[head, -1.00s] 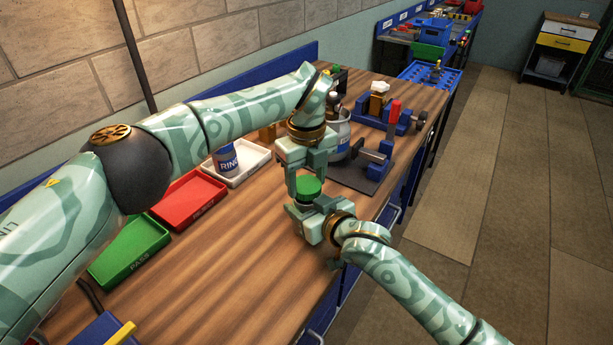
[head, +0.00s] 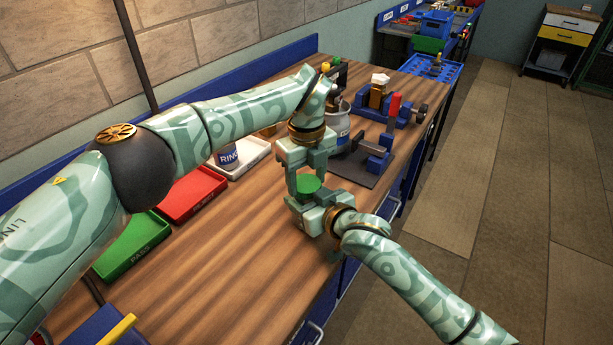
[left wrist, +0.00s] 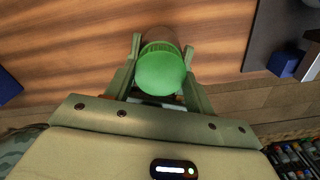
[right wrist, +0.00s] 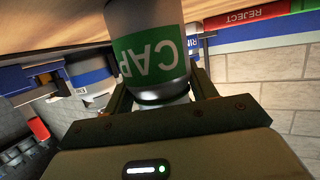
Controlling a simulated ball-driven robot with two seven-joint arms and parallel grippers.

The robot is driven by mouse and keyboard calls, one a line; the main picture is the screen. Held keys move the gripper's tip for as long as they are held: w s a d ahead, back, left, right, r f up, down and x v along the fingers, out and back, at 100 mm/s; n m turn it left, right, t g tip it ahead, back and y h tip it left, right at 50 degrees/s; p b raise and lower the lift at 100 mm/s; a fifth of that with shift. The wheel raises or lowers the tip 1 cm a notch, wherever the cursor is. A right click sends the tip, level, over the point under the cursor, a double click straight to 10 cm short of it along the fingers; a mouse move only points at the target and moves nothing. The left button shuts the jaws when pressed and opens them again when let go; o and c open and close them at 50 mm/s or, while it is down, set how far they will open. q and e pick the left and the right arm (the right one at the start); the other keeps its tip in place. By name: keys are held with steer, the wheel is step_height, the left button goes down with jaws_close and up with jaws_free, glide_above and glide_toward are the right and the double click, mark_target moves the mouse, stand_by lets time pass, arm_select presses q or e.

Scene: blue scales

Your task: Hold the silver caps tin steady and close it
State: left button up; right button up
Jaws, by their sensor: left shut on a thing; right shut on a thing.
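The silver caps tin (right wrist: 153,14) shows in the right wrist view, with a green label reading "CAP". My right gripper (head: 309,205) is shut on the tin's body and holds it above the front part of the bench. A green lid (head: 308,184) sits above the right gripper in the head view. My left gripper (head: 306,176) reaches down from above and is shut on the lid; its fingers flank the lid (left wrist: 160,68) in the left wrist view. Lid and tin are in line, but I cannot tell whether the lid is seated. The fingers mostly hide the tin in the head view.
A white tray (head: 252,160) with a "RING" tin (head: 228,157), a red tray (head: 192,196) and a green tray (head: 130,246) line the bench's left side. A blue clamp fixture on a dark plate (head: 350,172) stands beyond the grippers.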

arm_select(q)
steer(key=shift+f, duration=0.55)
steer(key=o, duration=1)
steer(key=shift+c, duration=0.2)
arm_select(e)
jaws_close()
arm_select(q)
steer(key=shift+r, duration=2.25)
step_height(320, 180, up, 3)
steer(key=shift+r, duration=0.2)
